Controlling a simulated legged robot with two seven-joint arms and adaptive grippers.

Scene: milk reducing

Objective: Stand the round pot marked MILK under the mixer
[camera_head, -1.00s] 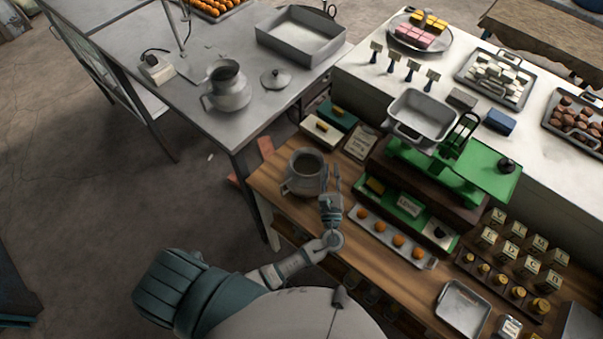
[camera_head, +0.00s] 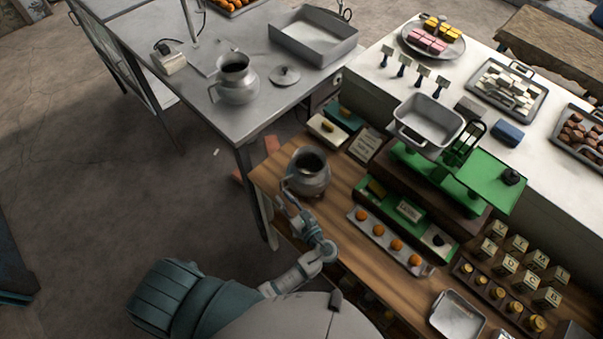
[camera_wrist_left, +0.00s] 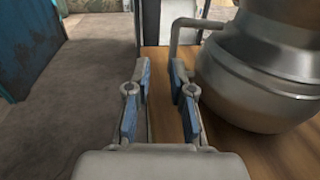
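A round grey metal pot (camera_head: 314,181) with a dark opening stands upright at the left end of the wooden counter. Its body also shows at the right of the left wrist view (camera_wrist_left: 265,75). My left gripper (camera_head: 287,192) is low at the pot's left front side. In the left wrist view its blue-padded fingers (camera_wrist_left: 162,78) are apart with nothing between them; the pot's handle (camera_wrist_left: 188,24) is just beyond the right fingertip. A similar pot (camera_head: 238,88) stands on the metal table beside a stand with an upright rod (camera_head: 188,20). No MILK marking is readable. My right gripper is out of view.
A round lid (camera_head: 285,76) and a deep tray (camera_head: 318,48) share the metal table (camera_head: 215,125). A green scale (camera_head: 480,178) with a metal pan (camera_head: 430,118) stands on the wooden counter (camera_head: 345,245), right of the pot. A gap separates table and counter.

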